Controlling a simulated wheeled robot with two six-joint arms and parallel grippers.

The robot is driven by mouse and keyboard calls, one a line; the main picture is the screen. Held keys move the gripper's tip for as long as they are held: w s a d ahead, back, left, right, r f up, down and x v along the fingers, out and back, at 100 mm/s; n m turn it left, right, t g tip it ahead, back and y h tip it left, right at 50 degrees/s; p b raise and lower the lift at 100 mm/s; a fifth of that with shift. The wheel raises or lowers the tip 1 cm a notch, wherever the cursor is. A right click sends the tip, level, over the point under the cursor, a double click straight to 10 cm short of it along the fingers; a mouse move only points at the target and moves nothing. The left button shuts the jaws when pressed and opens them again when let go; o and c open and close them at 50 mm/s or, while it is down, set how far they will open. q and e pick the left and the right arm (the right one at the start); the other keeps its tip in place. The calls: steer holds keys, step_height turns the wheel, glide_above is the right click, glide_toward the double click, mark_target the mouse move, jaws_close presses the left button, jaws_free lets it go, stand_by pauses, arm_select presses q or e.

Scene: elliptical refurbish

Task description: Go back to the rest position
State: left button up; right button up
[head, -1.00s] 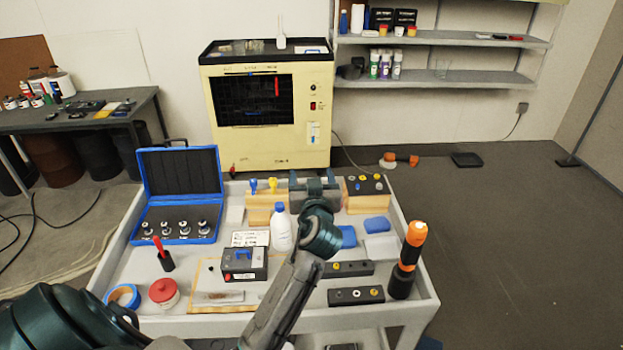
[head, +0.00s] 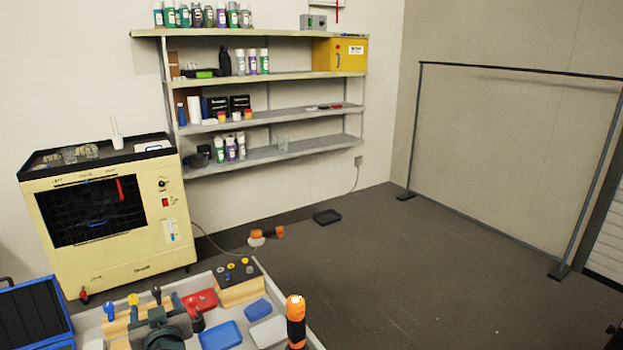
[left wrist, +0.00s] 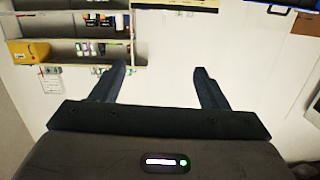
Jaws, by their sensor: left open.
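My left gripper (head: 158,318) shows at the bottom left of the head view, over the cart near its far edge. In the left wrist view its two fingers (left wrist: 155,82) stand wide apart with nothing between them; the wall and shelves lie beyond. My right gripper is in neither view.
Wall shelves (head: 270,122) are at the back.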

arm_select(q)
steer(key=s+d+f+m+g+h, duration=0.3)
steer(key=s+f+g+h, duration=0.1)
steer(key=s+f, duration=0.85)
steer(key=s+d+f+m+g+h, duration=0.2)
steer(key=s+d+f+g+h, duration=0.15)
steer(key=s, duration=0.55)
steer(key=s+d+f+m+g+h, duration=0.2)
steer(key=s+d+f+m, duration=0.15)
steer(key=s, duration=0.65)
step_height(320, 180, down, 33)
steer(key=a+n+g+b, duration=0.1)
steer(key=a+b, duration=0.1)
steer(key=b, duration=0.3)
steer(key=s+a+f+b, duration=0.1)
steer(key=s+f+b, duration=0.1)
steer(key=s+f, duration=0.7)
steer(key=s+f+g+b, duration=0.1)
steer(key=s+f, duration=0.8)
steer(key=f, duration=0.6)
steer(key=shift+s+a+f+b, duration=0.25)
steer(key=shift+s+a+b, duration=0.05)
steer(key=shift+a+b, duration=0.1)
steer(key=shift+g, duration=0.25)
